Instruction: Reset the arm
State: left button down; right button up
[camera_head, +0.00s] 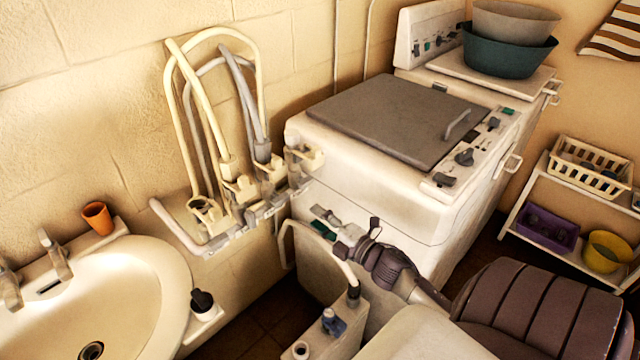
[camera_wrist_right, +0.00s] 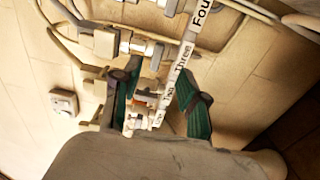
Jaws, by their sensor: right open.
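My right gripper (camera_head: 318,220) reaches in from the right in the head view, in front of the white machine and right of the wall pipework. In the right wrist view its green-padded fingers (camera_wrist_right: 158,80) are spread apart with nothing clamped between them. A white pipe (camera_wrist_right: 190,37) marked with number words shows beyond and between the fingers; I cannot tell how far off it is. The pipework (camera_head: 225,240) on the wall carries several taps and looped hoses. My left gripper is not in view.
A washbasin (camera_head: 150,285) stands at left with an orange cup (camera_head: 98,217) on its rim. The white washing machine (camera_head: 375,190) has a grey lid. A tank (camera_head: 325,280) stands below my right gripper. A shelf (camera_head: 535,200) with baskets is at right.

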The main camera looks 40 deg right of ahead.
dwell(0.4)
jog(key=s+a+f+m+g+h, duration=0.15)
jog(key=s+f+m+g, duration=0.35)
jog(key=f, duration=1)
jog(key=s+a+f+m+g+h, duration=0.1)
jog(key=s+a+f+m+g, duration=0.35)
jog(key=f, duration=1.05)
jog(key=s+a+f+m+g, duration=0.2)
jog(key=s+f, duration=0.4)
jog(key=s, duration=0.4)
jog(key=s+a+f+m+g+y, duration=0.1)
jog(key=s+a+f, duration=0.4)
jog(key=s, duration=0.6)
jog(key=s+a+f+m+g, duration=0.4)
jog(key=s+f, duration=0.3)
jog(key=s, duration=0.3)
jog(key=shift+s, duration=0.35)
jog(key=shift+g, duration=0.25)
